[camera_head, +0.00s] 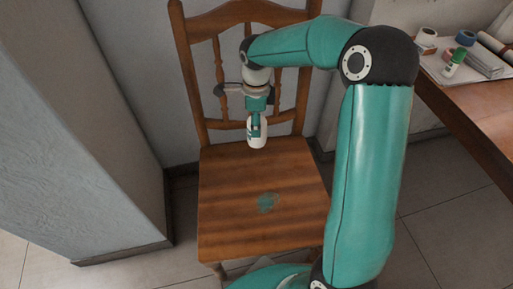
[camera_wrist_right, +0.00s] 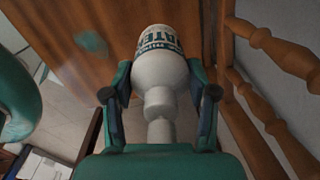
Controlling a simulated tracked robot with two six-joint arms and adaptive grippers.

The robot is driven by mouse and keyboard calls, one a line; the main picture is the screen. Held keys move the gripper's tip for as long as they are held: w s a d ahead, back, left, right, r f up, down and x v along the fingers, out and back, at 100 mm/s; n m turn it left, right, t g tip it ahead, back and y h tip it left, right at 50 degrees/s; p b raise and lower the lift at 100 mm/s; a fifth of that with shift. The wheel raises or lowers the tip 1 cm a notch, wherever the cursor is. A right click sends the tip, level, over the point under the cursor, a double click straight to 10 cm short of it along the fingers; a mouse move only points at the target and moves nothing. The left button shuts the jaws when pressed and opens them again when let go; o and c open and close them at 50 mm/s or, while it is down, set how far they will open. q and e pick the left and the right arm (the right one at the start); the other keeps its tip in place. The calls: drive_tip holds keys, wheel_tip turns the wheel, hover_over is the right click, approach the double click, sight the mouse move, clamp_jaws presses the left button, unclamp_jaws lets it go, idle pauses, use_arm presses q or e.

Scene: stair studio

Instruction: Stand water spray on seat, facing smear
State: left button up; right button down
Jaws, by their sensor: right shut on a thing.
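The water spray (camera_head: 257,136) is a white bottle at the back of the wooden chair seat (camera_head: 225,226). My right gripper (camera_head: 256,114) comes from above and is shut on its upper part. In the right wrist view the bottle (camera_wrist_right: 160,72) sits between both fingers, its base pointing away from me and a dark-lettered label near the base. It looks about upright; whether its base touches the seat, and where its nozzle points, I cannot tell. The grey-green smear (camera_head: 266,202) lies on the seat, in front of the bottle; it also shows in the wrist view (camera_wrist_right: 92,43). My left gripper is not in view.
The chair's spindled back (camera_head: 287,100) rises close behind the bottle. A wall corner (camera_head: 100,130) stands at left. A wooden table (camera_head: 470,110) at right holds tape rolls, a small green-and-white bottle (camera_head: 455,62) and papers. The seat around the smear is clear.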

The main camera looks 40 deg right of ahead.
wheel_tip(320, 180, down, 10)
drive_tip(key=shift+f+b, duration=0.1)
drive_tip(key=shift+b, duration=1.05)
drive_tip(key=shift+c, duration=1.6)
unclamp_jaws()
wheel_tip(320, 180, up, 12)
drive_tip(key=p, duration=0.3)
drive_tip(key=shift+s+a, duration=0.1)
drive_tip(key=shift+s, duration=0.05)
